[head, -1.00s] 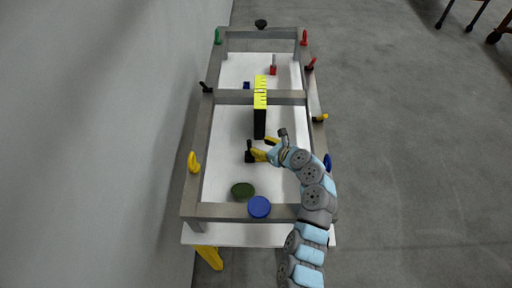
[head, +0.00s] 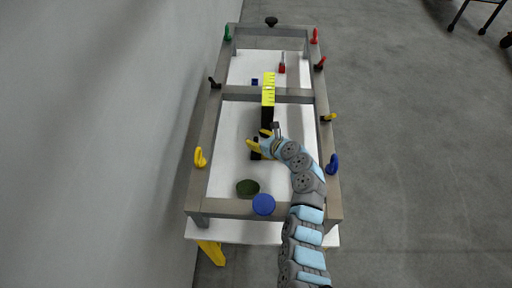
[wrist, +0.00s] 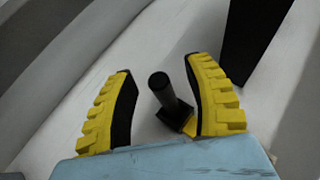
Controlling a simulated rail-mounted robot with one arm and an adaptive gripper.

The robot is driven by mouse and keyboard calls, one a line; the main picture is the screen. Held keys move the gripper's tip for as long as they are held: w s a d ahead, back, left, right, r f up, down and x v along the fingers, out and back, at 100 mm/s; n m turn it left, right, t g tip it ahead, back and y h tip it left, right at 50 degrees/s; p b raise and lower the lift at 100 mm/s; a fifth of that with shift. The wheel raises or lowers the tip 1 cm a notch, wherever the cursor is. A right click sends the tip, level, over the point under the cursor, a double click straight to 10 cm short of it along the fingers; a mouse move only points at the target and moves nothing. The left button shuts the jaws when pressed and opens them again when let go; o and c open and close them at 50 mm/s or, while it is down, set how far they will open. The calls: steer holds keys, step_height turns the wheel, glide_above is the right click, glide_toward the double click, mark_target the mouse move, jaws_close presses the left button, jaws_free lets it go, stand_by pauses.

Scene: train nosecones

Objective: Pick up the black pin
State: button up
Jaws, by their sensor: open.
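The black pin (wrist: 162,92) stands on a small dark square base in the wrist view, on the white surface. It lies between the two yellow and black fingers of my gripper (wrist: 160,72), closer to the right finger. The base seems to be at or partly behind that finger, and I cannot tell whether they touch. In the head view my gripper (head: 259,140) is low over the white table, with the pin (head: 255,148) at its fingers and partly hidden. The gripper is open and holds nothing.
A tall black block with a yellow top (head: 268,84) stands just beyond my gripper; its black side also shows in the wrist view (wrist: 252,40). A grey frame (head: 208,125) with coloured handles surrounds the white table (head: 227,150). A dark green disc (head: 247,187) and a blue disc (head: 263,204) are nearer.

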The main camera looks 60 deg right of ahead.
steer(key=shift+w, duration=0.1)
steer(key=shift+f, duration=0.1)
jaws_close()
stand_by(0.4)
